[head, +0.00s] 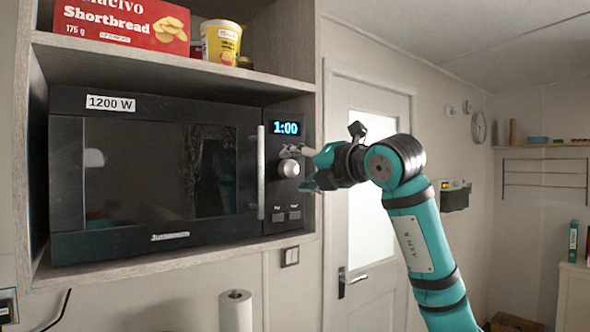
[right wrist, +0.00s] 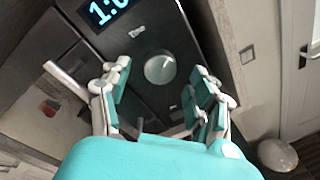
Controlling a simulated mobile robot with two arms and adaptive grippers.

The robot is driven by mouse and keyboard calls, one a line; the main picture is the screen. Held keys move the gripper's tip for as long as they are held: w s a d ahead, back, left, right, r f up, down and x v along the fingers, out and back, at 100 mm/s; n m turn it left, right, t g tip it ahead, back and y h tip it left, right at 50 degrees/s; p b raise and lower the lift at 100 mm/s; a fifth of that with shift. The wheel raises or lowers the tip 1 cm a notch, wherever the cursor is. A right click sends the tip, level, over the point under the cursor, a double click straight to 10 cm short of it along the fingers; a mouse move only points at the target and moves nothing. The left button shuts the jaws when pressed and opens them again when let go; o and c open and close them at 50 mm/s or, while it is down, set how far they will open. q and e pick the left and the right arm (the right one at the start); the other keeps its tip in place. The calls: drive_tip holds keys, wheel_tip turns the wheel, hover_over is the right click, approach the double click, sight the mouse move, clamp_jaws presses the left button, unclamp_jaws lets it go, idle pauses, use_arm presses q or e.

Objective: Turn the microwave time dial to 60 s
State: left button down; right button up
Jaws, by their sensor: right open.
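The black microwave (head: 150,103) sits in a wooden shelf niche, its door shut. Its blue display (head: 285,129) reads 1:00. Below the display is the round silver time dial (head: 289,168); in the right wrist view the dial (right wrist: 159,69) shows with a light mark toward its upper right. My right gripper (head: 303,168) is at the dial, coming from the right. In the right wrist view its fingers (right wrist: 153,80) are open, one on each side of the dial, with visible gaps. Whether any fingertip touches the dial, I cannot tell. My left gripper is not in view.
A vertical door handle (head: 261,172) stands just left of the dial. Two buttons (head: 286,216) lie below it. The niche's right side panel (head: 308,110) is close to my gripper. A red shortbread box (head: 125,22) and a yellow tub (head: 221,41) stand above.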

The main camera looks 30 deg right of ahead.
drive_tip(key=s, duration=1)
drive_tip(key=shift+d+r, duration=0.3)
drive_tip(key=shift+r, duration=0.05)
